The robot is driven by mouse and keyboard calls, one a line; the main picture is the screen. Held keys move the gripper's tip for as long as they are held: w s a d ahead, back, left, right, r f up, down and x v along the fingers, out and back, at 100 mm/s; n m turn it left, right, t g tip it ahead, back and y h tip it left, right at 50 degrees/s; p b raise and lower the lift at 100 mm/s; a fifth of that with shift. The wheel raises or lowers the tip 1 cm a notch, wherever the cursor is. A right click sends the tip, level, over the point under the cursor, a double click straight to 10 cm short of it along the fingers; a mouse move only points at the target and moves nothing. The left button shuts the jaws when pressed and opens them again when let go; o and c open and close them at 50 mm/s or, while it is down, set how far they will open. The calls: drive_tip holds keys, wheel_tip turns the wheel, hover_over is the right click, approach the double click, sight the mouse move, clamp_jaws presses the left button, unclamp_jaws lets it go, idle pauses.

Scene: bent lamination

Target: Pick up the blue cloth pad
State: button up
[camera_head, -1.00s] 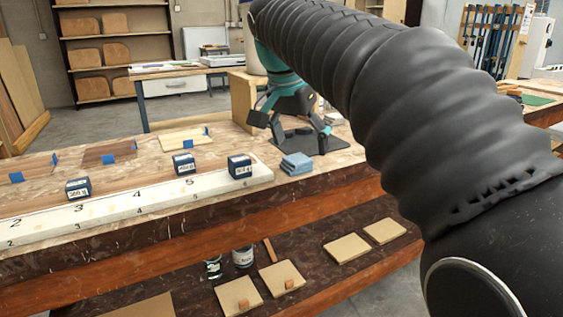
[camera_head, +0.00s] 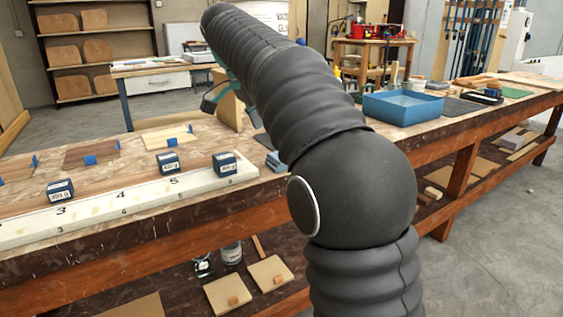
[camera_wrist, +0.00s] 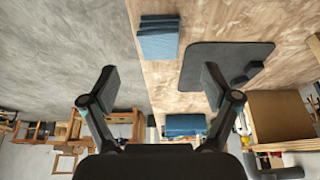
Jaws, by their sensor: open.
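The blue cloth pad (camera_wrist: 158,38) lies in a small stack of folded blue cloth at the top of the wrist view, on the wooden bench top near its edge. In the head view the blue cloth pad (camera_head: 275,161) shows only in part, its right side hidden behind my arm. My gripper (camera_wrist: 158,84) is open and empty in the wrist view, its fingers spread wide. The pad lies beyond the fingertips, apart from them. In the head view my gripper (camera_head: 212,97) is partly seen behind the arm, above the bench.
A dark mat (camera_wrist: 200,65) lies beside the pad. A blue tray (camera_head: 403,107) stands farther right on the bench. Small dark blue labelled boxes (camera_head: 224,163) stand on a numbered pale board (camera_head: 125,202) left of the pad. A lower shelf holds wooden pieces.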

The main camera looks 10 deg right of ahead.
drive_tip(key=shift+d+b+x, duration=0.1)
drive_tip(key=shift+b+x, duration=0.25)
drive_tip(key=shift+x, duration=1.6)
drive_tip(key=shift+d+b+x, duration=0.15)
drive_tip(key=shift+b+x, duration=0.15)
drive_tip(key=shift+x, duration=1.7)
drive_tip(key=shift+w+r, duration=0.1)
drive_tip(key=c, duration=1)
